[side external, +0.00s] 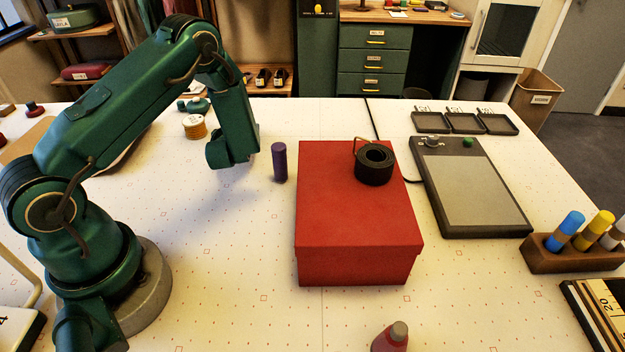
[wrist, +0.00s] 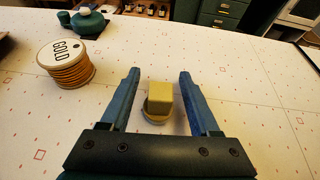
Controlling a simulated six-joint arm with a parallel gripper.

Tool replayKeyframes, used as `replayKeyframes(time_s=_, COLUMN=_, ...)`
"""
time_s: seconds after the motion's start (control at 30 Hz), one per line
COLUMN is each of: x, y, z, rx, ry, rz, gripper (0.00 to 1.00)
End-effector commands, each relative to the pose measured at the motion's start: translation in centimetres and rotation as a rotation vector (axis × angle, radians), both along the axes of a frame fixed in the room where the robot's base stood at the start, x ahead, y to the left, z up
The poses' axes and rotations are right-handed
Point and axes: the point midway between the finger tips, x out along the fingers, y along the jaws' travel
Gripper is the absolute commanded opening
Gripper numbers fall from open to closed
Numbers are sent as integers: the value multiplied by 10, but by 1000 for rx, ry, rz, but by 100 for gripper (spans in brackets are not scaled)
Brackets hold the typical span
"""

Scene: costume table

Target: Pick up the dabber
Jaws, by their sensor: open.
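In the wrist view, a small yellow block on a round tan base (wrist: 159,97), which looks like the dabber, stands on the white table between my gripper's (wrist: 160,74) two blue fingers. The fingers are open, with a gap on each side of the block, and hold nothing. In the side view my gripper (side external: 232,158) points down low over the table, left of a purple cylinder (side external: 279,162). The dabber does not show in the side view; my gripper seems to hide it.
A gold thread spool (wrist: 67,65) is close on the left, with a green lidded pot (wrist: 88,22) behind. A red bottle (side external: 390,340) is in front.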

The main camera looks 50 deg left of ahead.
Motion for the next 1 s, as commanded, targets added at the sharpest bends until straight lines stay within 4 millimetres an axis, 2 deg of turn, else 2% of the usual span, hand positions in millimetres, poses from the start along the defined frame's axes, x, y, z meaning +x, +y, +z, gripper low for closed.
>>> replayKeyframes(time_s=0.23, x=1, y=1, z=-1, rx=0, ry=1, rz=0, gripper=62)
replayKeyframes(time_s=0.27, x=1, y=1, z=-1, rx=0, ry=1, rz=0, gripper=59)
replayKeyframes(time_s=0.4, x=1, y=1, z=0, rx=0, ry=1, rz=0, gripper=5)
replayKeyframes(time_s=0.43, x=1, y=1, z=0, rx=0, ry=1, rz=0, gripper=0)
replayKeyframes(time_s=0.77, x=1, y=1, z=0, rx=1, ry=1, rz=0, gripper=0)
replayKeyframes(time_s=1.0, x=1, y=1, z=12, rx=1, ry=-4, rz=0, gripper=0)
